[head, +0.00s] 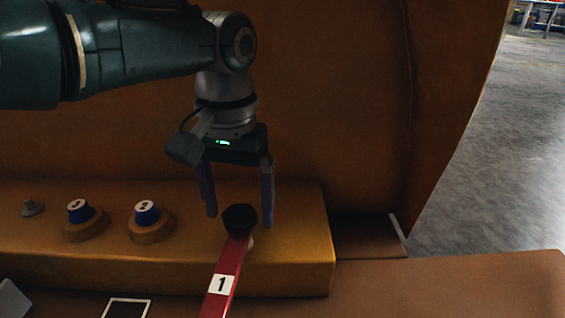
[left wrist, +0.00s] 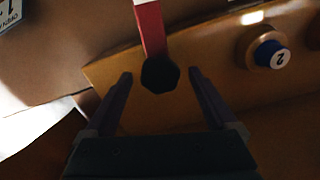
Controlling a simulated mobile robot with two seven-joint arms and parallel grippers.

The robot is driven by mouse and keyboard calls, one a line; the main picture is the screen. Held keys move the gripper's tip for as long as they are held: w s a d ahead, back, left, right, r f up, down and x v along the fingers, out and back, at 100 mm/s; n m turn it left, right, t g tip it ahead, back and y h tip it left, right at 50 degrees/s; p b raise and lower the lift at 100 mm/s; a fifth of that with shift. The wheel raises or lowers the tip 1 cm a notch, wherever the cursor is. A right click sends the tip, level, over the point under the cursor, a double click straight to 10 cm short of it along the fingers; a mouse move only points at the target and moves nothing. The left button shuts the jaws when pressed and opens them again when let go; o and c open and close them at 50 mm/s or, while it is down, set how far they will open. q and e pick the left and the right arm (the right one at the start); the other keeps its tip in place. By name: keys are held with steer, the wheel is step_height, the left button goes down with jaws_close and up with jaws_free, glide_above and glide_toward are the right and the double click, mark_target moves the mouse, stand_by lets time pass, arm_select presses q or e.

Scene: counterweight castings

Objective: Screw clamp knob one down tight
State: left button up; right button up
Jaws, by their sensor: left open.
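Clamp knob one is a black faceted knob (head: 240,216) at the end of a red bar (head: 227,268) that bears a white label "1". It sits above the orange-brown ledge. In the left wrist view the knob (left wrist: 160,74) shows as a dark octagon at the end of the red bar (left wrist: 150,28). My left gripper (head: 239,220) points down and is open, with one finger on each side of the knob. In the left wrist view a gap shows between the knob and each fingertip. My right gripper is in neither view.
Two blue caps on round brown bases, one numbered 2 (head: 146,212) and one beside it (head: 80,211), stand left of the bar. A large brown wall rises behind the ledge (head: 300,270). Grey floor lies at right.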

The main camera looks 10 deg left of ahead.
mark_target(239, 214)
arm_select(q)
step_height(239, 214, up, 10)
steer(key=p, duration=0.9)
